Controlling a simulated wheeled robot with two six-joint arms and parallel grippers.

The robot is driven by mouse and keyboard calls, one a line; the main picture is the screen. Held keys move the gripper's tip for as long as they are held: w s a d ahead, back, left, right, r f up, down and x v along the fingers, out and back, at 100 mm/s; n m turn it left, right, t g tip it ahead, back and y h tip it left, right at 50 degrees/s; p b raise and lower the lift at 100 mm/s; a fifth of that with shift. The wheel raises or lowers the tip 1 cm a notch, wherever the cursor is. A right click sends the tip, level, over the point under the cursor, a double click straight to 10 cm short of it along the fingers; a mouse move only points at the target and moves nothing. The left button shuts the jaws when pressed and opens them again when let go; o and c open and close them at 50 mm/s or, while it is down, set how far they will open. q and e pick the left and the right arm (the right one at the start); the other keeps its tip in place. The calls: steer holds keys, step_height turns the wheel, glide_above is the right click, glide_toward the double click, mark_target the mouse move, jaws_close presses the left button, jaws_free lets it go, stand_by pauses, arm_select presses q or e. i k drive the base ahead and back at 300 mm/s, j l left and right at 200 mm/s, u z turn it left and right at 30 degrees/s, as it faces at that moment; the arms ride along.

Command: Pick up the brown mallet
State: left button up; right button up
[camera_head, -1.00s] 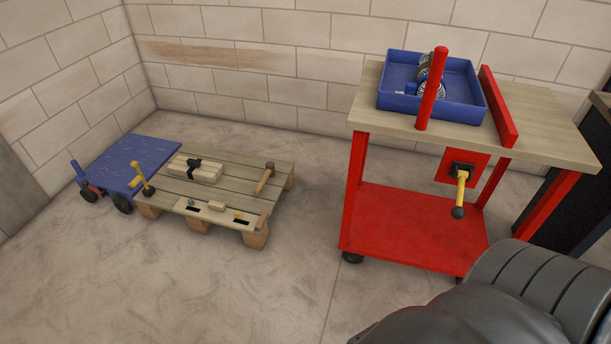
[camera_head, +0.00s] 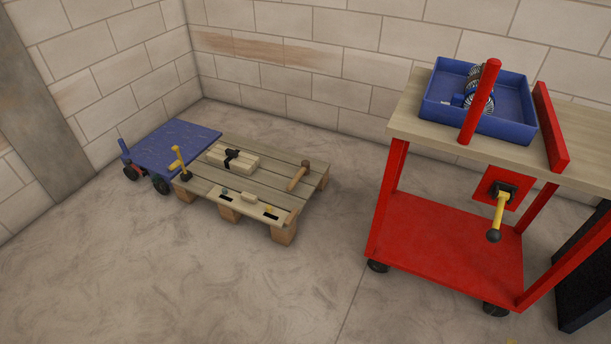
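The brown mallet (camera_head: 299,176) lies on the right part of a low wooden pallet (camera_head: 270,182), its head toward the back and its handle slanting toward the front left. Nothing touches it from above. Neither of my grippers shows in the head view, so I cannot see whether they are open or shut.
A wooden block with a black clamp (camera_head: 232,158) and small parts share the pallet. A blue cart (camera_head: 172,147) stands against its left side. A red trolley (camera_head: 450,240) with a blue bin (camera_head: 510,116) stands at right. Floor before the pallet is clear.

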mark_target(304, 169)
steer(key=i+j, duration=0.3)
steer(key=i, duration=0.25)
steer(key=i+j, duration=0.3)
steer(key=i, duration=0.2)
steer(key=i+j, duration=0.35)
steer(key=i, duration=0.2)
